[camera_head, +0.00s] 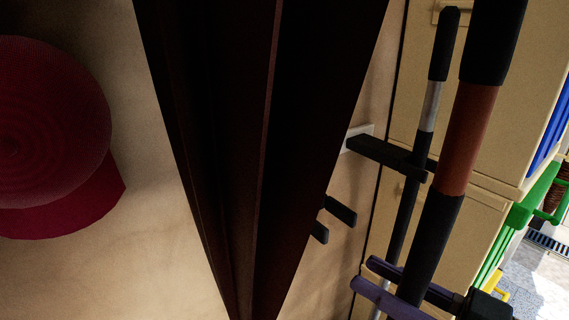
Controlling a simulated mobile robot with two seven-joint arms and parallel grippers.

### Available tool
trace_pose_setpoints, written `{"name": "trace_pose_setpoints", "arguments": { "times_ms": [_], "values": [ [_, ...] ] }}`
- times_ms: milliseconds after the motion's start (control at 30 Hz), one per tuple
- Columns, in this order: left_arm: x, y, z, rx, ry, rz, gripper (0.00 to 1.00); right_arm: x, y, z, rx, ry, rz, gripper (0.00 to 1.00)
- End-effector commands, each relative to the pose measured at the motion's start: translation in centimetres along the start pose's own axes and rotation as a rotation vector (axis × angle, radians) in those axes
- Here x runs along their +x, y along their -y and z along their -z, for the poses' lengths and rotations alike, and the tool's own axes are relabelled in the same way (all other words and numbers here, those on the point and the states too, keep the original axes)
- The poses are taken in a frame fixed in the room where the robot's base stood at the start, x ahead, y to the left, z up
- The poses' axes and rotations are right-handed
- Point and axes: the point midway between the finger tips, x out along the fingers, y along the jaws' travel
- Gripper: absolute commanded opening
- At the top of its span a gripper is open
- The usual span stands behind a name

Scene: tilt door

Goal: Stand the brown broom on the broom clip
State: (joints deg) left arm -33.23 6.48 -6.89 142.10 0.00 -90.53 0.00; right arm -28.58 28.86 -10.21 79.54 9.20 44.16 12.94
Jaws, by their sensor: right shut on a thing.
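The brown broom's handle (469,135), brown in the middle with black sections above and below, runs from the top right down to the bottom. It is tilted in the picture; its head is out of view. My right gripper (400,287) has purple fingers shut around the lower black section. A black two-pronged clip (336,216) sticks out from the wall at mid-right, with nothing between its prongs. Another black clip (380,153) on a white plate reaches to a thin black and silver pole (431,107) behind the broom. My left gripper is not in view.
A wide dark brown upright panel (215,120) crosses close in front, partly covering the wall beside the clips. A red cap (50,130) hangs at left. Cream cabinets (480,225) stand behind the broom, with green (520,220) and blue items at far right.

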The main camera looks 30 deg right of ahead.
Motion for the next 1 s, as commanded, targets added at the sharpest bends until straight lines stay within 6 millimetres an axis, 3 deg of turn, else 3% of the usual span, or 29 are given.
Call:
{"name": "trace_pose_setpoints", "arguments": {
  "times_ms": [1000],
  "values": [
    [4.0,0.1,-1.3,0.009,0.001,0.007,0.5,9.3,-2.1,-1.8,-0.003,-0.006,0.0,0.0]
  ]
}}
